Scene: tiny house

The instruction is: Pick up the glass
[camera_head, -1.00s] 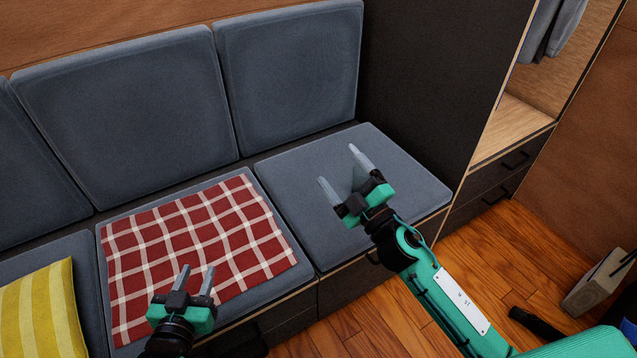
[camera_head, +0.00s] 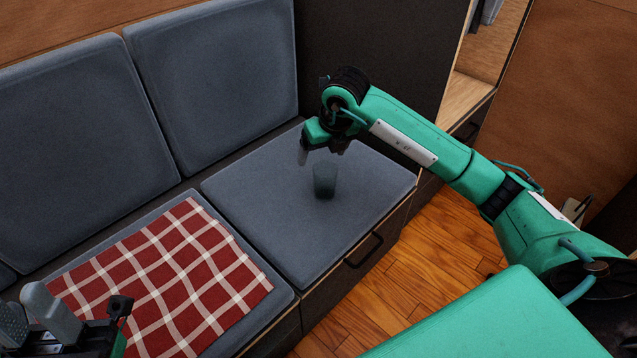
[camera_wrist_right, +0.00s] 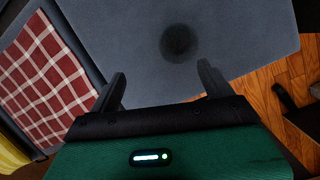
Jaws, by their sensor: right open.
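The glass (camera_head: 325,183) is a small, dark, see-through tumbler standing upright on the grey seat cushion at the right end of the bench. In the right wrist view the glass (camera_wrist_right: 179,42) appears from above as a dark round shape, ahead of the fingers and between their lines. My right gripper (camera_head: 322,153) is open and empty, pointing down just above and behind the glass; its fingers (camera_wrist_right: 163,78) are apart from it. My left gripper (camera_head: 32,318) is at the bottom left corner, partly cut off, with its fingers apart and nothing visible between them.
A red checked cloth (camera_head: 165,280) lies on the cushion to the left. Grey back cushions (camera_head: 215,75) line the wall. A dark panel (camera_head: 375,60) stands behind the right end of the bench. The seat cushion (camera_head: 265,195) around the glass is clear.

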